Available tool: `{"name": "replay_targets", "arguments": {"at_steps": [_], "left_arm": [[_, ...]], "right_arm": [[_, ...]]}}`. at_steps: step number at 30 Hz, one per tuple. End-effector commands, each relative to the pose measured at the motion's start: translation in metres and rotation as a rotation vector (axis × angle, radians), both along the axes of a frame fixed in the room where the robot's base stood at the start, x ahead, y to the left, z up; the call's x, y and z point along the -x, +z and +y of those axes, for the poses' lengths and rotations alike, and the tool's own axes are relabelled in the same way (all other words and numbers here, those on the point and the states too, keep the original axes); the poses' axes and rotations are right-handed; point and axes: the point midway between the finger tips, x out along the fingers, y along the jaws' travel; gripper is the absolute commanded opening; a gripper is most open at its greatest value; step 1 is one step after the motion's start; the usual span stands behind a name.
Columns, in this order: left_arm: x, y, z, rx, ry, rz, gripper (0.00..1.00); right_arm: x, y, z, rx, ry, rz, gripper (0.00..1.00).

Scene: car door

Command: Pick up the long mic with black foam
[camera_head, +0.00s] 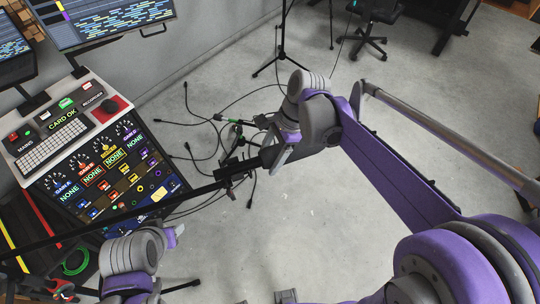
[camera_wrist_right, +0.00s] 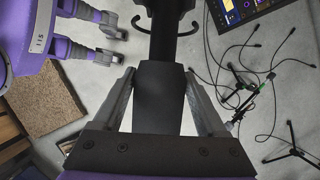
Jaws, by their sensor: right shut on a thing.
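The long mic (camera_head: 150,207) is a thin dark boom running from my right gripper (camera_head: 270,155) down to the left edge of the head view. It passes in front of the control desk. In the right wrist view its thick black foam (camera_wrist_right: 160,105) lies between the two grey fingers of my right gripper (camera_wrist_right: 159,76), which is shut on it. The mic is held above the floor, slightly tilted in the picture. My left gripper (camera_head: 172,236) is at the lower left of the head view, below the boom; its jaw opening is unclear.
A control desk (camera_head: 98,170) with lit buttons and monitors (camera_head: 100,18) stands at the left. Stands and loose cables (camera_head: 215,125) lie on the floor beyond my right gripper. An office chair (camera_head: 370,35) is at the back. The floor in the lower middle is mostly clear.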

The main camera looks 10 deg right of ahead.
Motion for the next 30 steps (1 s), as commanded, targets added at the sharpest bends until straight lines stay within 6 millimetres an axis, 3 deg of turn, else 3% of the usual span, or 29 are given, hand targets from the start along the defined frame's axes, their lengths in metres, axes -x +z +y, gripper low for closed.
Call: {"name": "replay_targets", "arguments": {"at_steps": [8, 21, 30], "left_arm": [[-0.001, 0.002, 0.0, 0.0, 0.0, -0.001, 0.5], [-0.002, 0.005, 0.0, 0.0, 0.0, -0.004, 0.5], [-0.006, 0.013, 0.0, 0.0, 0.0, -0.011, 0.5]], "right_arm": [[0.0, 0.022, 0.0, -0.001, 0.0, -0.001, 0.06], [0.0, 0.093, 0.0, -0.001, 0.0, -0.001, 0.06], [-0.001, 0.111, 0.0, 0.0, 0.0, -0.001, 0.06]]}}
